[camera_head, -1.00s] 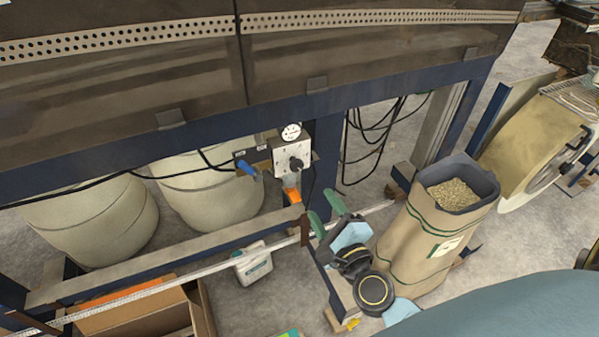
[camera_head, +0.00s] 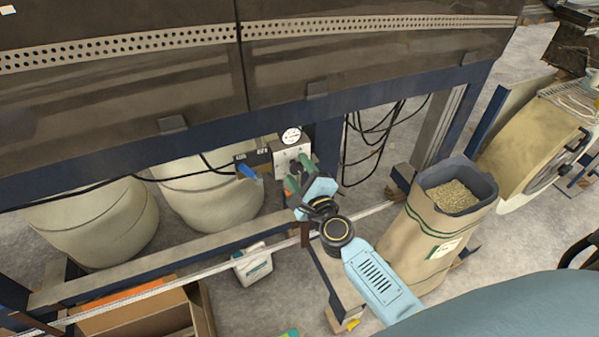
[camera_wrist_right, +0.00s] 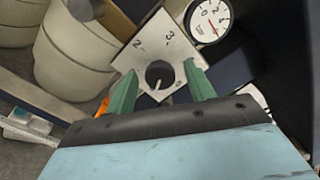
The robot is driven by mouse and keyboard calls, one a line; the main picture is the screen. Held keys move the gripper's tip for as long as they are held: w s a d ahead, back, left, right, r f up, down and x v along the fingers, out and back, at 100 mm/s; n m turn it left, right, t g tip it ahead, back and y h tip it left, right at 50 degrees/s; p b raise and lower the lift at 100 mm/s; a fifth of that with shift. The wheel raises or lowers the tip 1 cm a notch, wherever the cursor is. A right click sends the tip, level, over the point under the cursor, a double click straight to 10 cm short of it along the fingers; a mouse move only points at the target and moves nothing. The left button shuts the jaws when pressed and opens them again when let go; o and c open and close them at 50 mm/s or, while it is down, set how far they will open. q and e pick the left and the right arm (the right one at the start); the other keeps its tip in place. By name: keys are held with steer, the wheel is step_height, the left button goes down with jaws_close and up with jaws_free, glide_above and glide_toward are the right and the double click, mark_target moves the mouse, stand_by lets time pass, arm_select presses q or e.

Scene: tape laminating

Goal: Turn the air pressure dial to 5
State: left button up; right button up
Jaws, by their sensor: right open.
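The air pressure dial is a dark round knob (camera_wrist_right: 159,76) on a pale square plate (camera_wrist_right: 155,50) with numerals such as 2 and 3 around it. In the right wrist view the knob's light pointer mark faces down toward my gripper. A white round gauge (camera_wrist_right: 210,20) sits up and to the right of the plate; it also shows in the head view (camera_head: 291,136). My right gripper (camera_wrist_right: 160,88) is open, with its green fingertips apart on either side of the knob. I cannot tell whether they touch it. In the head view the gripper (camera_head: 299,176) hides the knob. My left gripper is not in view.
Pale barrels (camera_head: 205,190) stand behind. A paper sack of pellets (camera_head: 425,235) stands to the right, beside my arm. Black cables hang behind.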

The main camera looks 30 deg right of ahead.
steer(key=c, duration=0.9)
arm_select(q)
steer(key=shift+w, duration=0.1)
arm_select(e)
steer(key=shift+c, duration=0.2)
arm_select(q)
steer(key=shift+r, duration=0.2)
arm_select(e)
steer(key=shift+n, duration=0.3)
